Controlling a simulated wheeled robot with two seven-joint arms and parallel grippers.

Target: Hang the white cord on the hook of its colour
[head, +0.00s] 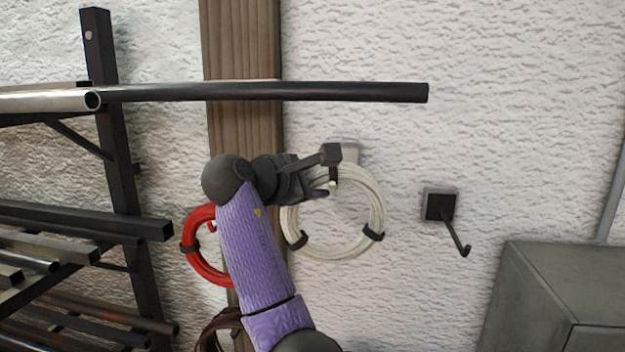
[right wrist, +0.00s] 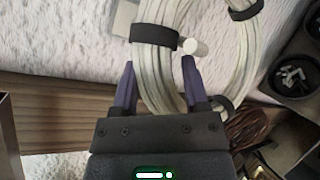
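The white cord (head: 372,190) is a round coil with black bands, against the wall right of the wooden post. A pale hook plate (head: 350,152) shows behind its top. In the right wrist view the white hook's round tip (right wrist: 196,47) sticks out beside a black band of the coil (right wrist: 160,70), and the coil appears to hang on it. My right gripper (head: 319,192) is at the coil's upper left. Its purple fingers (right wrist: 157,78) stand apart with the coil's strands between them, and a gap shows at the left finger. My left gripper is not in view.
A black hook (head: 455,235) on the wall to the right is empty. A red cord (head: 204,262) hangs left, partly behind my arm; a brown coil (head: 215,328) is below it. A rack with a long black tube (head: 330,92) juts out above. A grey cabinet (head: 560,290) stands lower right.

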